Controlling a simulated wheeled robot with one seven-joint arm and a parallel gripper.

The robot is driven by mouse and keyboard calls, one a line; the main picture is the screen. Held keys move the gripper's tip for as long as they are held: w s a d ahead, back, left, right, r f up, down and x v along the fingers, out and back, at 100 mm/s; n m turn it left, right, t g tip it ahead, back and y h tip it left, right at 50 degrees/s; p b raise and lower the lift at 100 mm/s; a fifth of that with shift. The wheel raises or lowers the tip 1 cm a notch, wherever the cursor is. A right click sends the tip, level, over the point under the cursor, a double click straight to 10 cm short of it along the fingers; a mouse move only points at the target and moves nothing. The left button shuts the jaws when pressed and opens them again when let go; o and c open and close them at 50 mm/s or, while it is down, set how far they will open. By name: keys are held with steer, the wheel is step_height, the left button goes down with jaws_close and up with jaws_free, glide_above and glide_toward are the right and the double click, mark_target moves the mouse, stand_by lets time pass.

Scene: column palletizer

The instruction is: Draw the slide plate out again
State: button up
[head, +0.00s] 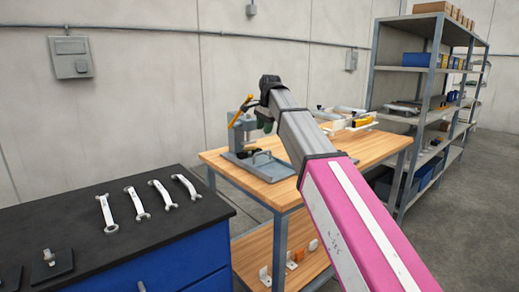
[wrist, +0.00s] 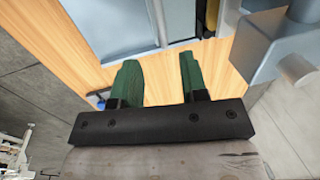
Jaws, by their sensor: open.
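A grey press-like fixture (head: 240,132) with an orange lever stands on the wooden bench (head: 361,149). At its foot lies a flat grey plate (head: 270,172) with a dark handle; I cannot tell whether this is the slide plate. My gripper (head: 264,124) is beside the top of the fixture in the head view, partly hidden by my arm. In the wrist view my gripper (wrist: 160,78) has its two green fingers apart with nothing between them. Beyond the fingers are a blue-grey flat piece (wrist: 115,28) and, at right, a grey fixture part (wrist: 270,52).
A black-topped blue cabinet (head: 165,240) with several wrenches stands at front left. A white rack with yellow pieces (head: 350,122) is on the bench's far right. Metal shelving (head: 432,60) stands behind it. Orange and white parts lie on the lower shelf (head: 265,243).

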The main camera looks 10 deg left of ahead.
steer(key=f, duration=0.3)
steer(key=w+a+f, duration=0.1)
steer(key=f, duration=0.6)
steer(key=shift+w+a+f, duration=0.2)
steer(key=shift+a, duration=0.05)
jaws_close()
